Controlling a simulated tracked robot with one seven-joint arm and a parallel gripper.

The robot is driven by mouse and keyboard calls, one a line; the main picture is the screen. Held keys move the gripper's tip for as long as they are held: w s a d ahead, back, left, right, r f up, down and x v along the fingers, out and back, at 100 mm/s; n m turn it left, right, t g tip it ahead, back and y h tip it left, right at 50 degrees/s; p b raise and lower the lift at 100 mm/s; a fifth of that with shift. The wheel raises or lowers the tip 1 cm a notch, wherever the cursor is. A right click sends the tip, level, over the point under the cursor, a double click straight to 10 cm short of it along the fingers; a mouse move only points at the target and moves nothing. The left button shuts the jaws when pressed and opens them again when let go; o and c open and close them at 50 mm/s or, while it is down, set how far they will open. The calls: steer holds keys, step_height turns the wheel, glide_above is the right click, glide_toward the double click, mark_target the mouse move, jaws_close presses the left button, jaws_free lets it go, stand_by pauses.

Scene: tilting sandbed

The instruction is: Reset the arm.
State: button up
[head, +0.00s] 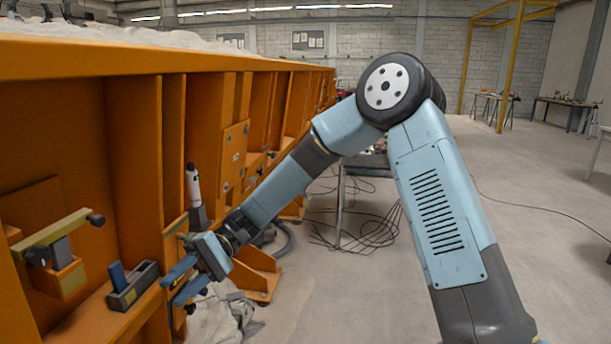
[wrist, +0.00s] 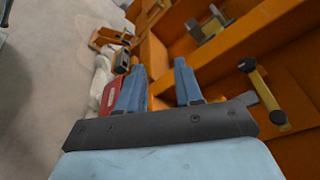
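My blue-grey arm is bent, with its elbow high in the head view and its forearm reaching down and left to the orange sandbed side (head: 135,130). My gripper (head: 170,290) is close to that side, near a small orange ledge. In the wrist view its two blue fingers (wrist: 160,85) stand apart with a clear gap, and I see nothing held between them. I cannot tell whether the fingers touch the orange structure.
A yellow lever (head: 60,232) with a black knob and a dark holder (head: 133,285) with a blue block are left of my gripper. A white-and-black cylinder (head: 194,190) stands behind it. Cables (head: 365,225) lie on the floor. The floor at right is mostly clear.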

steer(key=w+d+r+m+t+h, duration=0.25)
steer(key=d+t, duration=0.35)
steer(key=d, duration=0.7)
steer(key=w+d+r+m+t+h, duration=0.1)
steer(key=d+r+t, duration=0.35)
steer(key=d, duration=0.75)
steer(key=s+d+r+m+t+h, duration=0.1)
steer(key=s+d+r+t, duration=0.1)
steer(key=d, duration=0.5)
steer(key=s+d+r+m+t+h, duration=0.1)
steer(key=s+d+r+m+t, duration=0.1)
steer(key=d+t, duration=0.3)
steer(key=s+d+r+m+t+h, duration=0.1)
steer(key=s+d+r+t, duration=0.1)
steer(key=d, duration=0.7)
steer(key=shift+s+d+t, duration=0.25)
steer(key=shift+s+t, duration=0.4)
steer(key=shift+s, duration=0.1)
steer(key=shift+h, duration=0.25)
